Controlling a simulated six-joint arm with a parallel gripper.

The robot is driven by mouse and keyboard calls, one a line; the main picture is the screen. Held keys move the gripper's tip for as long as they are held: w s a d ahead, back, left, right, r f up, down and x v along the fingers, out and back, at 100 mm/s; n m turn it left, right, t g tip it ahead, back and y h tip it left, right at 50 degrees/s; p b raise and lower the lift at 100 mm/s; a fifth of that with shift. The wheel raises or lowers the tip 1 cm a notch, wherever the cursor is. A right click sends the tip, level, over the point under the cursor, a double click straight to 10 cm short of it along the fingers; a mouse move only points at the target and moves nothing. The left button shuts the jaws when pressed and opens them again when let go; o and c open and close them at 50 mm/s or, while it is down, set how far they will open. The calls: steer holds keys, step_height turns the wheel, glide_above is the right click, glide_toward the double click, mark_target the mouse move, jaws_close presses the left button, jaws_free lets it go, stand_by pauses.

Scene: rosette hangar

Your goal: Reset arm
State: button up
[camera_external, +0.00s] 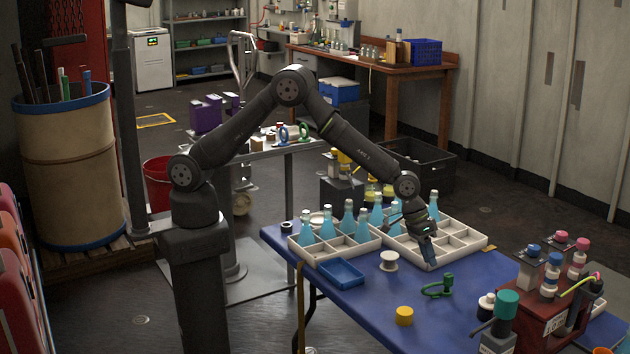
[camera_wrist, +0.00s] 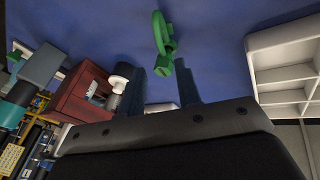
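My arm reaches over the blue table (camera_external: 350,292), bent at the elbow. My gripper (camera_external: 430,258) points down over the near edge of the right white divided tray (camera_external: 465,239). In the wrist view my gripper (camera_wrist: 160,70) has two dark fingers spread apart with nothing held between them. A green clamp-like piece (camera_external: 438,287) lies on the table in front of the gripper. In the wrist view the green piece (camera_wrist: 163,38) shows just past the fingertips, apart from them. Whether the fingertips touch the tray cannot be told.
Bottles with blue liquid (camera_external: 327,230) stand in and around the left white tray (camera_external: 335,254). A blue tray (camera_external: 342,272), white spool (camera_external: 389,261) and yellow cylinder (camera_external: 404,316) lie nearer. A red box (camera_external: 540,312) with bottles stands right. The table's front middle is mostly clear.

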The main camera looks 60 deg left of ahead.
steer(key=x, duration=0.7)
steer(key=shift+f, duration=0.25)
step_height(320, 180, up, 5)
steer(key=shift+d+f, duration=0.15)
steer(key=shift+f, duration=0.05)
steer(key=s+d+r, duration=0.2)
steer(key=s+r, duration=0.5)
steer(key=s, duration=0.5)
step_height(320, 180, up, 16)
steer(key=shift+n, duration=0.3)
steer(key=shift+w+a+r, duration=0.1)
steer(key=shift+w+a, duration=0.3)
steer(key=shift+w, duration=0.3)
steer(key=shift+w+a+f, duration=0.1)
steer(key=shift+w+a, duration=0.25)
steer(key=shift+w, duration=0.3)
steer(key=shift+w+a+r, duration=0.1)
steer(key=shift+w+a, duration=0.3)
steer(key=shift+w, duration=0.3)
